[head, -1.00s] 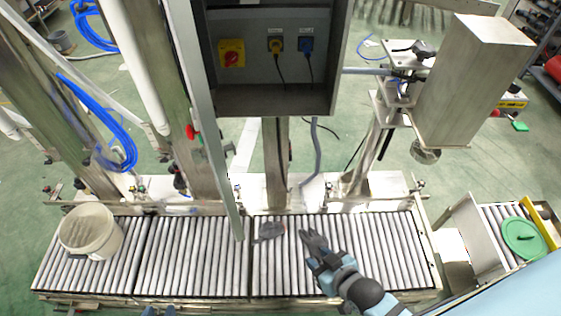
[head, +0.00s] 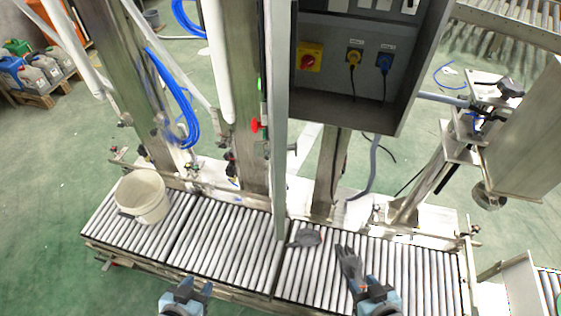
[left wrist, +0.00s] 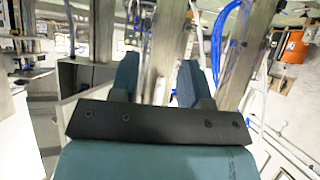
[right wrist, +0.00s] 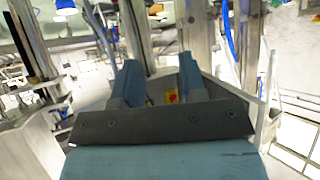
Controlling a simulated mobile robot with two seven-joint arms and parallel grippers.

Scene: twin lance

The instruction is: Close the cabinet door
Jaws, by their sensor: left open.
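The grey cabinet (head: 405,105) stands open in the upper right of the head view, with a red-and-yellow switch and two plugged sockets inside. Its door (head: 280,130) appears as a tall, narrow grey panel, nearly edge-on, at the cabinet's left side. My left gripper (head: 196,286) is open and empty at the bottom, left of the door and apart from it. My right gripper (head: 372,287) is open and empty at the lower right, below the cabinet. In the right wrist view the yellow-red switch (right wrist: 171,96) shows between the fingers. Door contact is not visible in either wrist view.
A roller conveyor (head: 225,250) runs below the cabinet, bearing a white bucket (head: 142,195) and dark gloves (head: 306,238). Steel posts (head: 235,130) and blue hoses (head: 188,120) stand left of the door. A metal box on a stand (head: 525,135) is at right.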

